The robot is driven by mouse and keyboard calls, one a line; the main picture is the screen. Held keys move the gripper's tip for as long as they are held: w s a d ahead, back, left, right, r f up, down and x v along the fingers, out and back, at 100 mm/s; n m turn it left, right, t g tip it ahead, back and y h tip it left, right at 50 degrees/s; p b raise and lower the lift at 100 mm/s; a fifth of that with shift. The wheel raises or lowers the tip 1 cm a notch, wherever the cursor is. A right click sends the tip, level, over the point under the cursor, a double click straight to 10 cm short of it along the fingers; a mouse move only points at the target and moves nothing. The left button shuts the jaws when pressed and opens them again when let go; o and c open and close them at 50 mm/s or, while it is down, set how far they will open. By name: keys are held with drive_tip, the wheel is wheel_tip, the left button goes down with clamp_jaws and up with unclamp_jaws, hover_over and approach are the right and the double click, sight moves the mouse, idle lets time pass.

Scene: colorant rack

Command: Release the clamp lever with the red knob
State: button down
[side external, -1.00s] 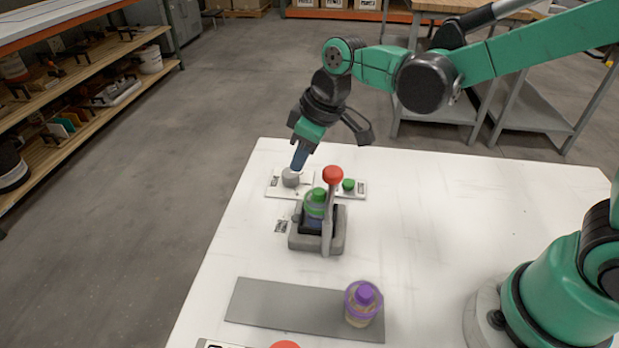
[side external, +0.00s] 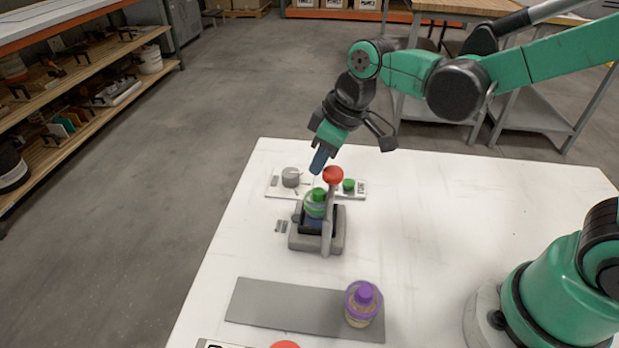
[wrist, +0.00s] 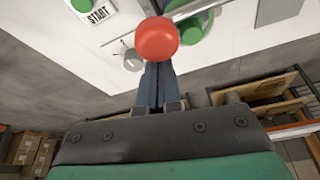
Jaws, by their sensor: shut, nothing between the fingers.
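The clamp lever stands upright on the grey clamp base (side external: 305,243), with its red knob (side external: 334,175) on top. A bottle with a green cap (side external: 317,195) sits in the clamp behind the lever. My gripper (side external: 317,170) is shut and empty, pointing down just left of and behind the red knob. In the wrist view the red knob (wrist: 157,39) lies just beyond the tips of the shut fingers (wrist: 156,75) and partly covers them. I cannot tell whether they touch.
Behind the clamp are a grey dial (side external: 291,177) and a green button (side external: 348,185) on white plates. A purple-capped bottle (side external: 364,300) stands on a grey strip (side external: 270,303) at the front. Another red knob (side external: 286,345) is cut off at the bottom edge.

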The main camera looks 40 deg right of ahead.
drive_tip(key=shift+s+d+m, duration=0.1)
drive_tip(key=shift+d+m, duration=0.1)
drive_tip(key=shift+m, duration=0.2)
drive_tip(key=s+d+m, duration=0.1)
drive_tip(key=m+h, duration=0.1)
drive_tip(key=m, duration=0.1)
drive_tip(key=shift+s+d+t, duration=0.3)
drive_tip(key=shift+s+d, duration=0.05)
drive_tip(key=s+d+m+g+h, duration=0.1)
drive_tip(key=s+m+h, duration=0.2)
drive_tip(key=s+m, duration=0.5)
drive_tip(key=shift+m+h, duration=0.4)
drive_tip(key=shift+m, duration=1.4)
drive_tip(key=shift+s, duration=0.25)
drive_tip(key=w+d, duration=0.3)
drive_tip(key=d, duration=0.1)
drive_tip(key=a+v, duration=0.1)
drive_tip(key=v, duration=0.9)
